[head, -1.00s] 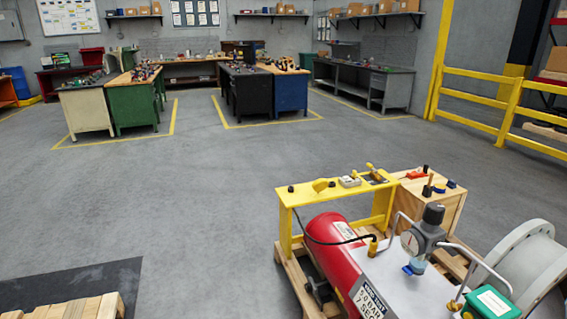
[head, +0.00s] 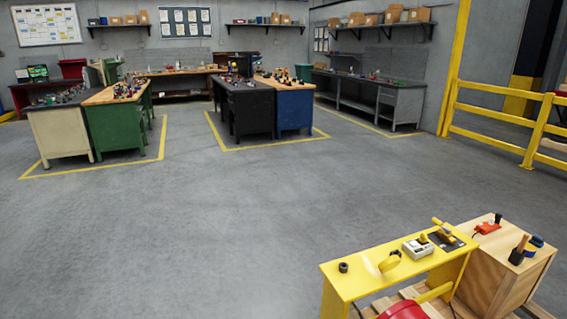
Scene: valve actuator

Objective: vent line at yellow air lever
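A yellow stand (head: 350,282) is at the lower right of the head view, on a wooden pallet. On its top are a small black knob (head: 343,267), a yellow lever or handle (head: 390,262), a light grey box (head: 418,247) and a dark plate with a yellow handle (head: 443,232). I cannot tell for certain which yellow handle is the air lever. A red tank (head: 404,310) shows only its top at the bottom edge. Neither of my grippers is in view.
A wooden crate (head: 498,262) with a red item (head: 488,224) and a dark-handled tool (head: 520,249) stands right of the stand. Workbenches (head: 118,128) stand at the back. A yellow railing (head: 500,116) is at right. The floor (head: 200,230) between is open.

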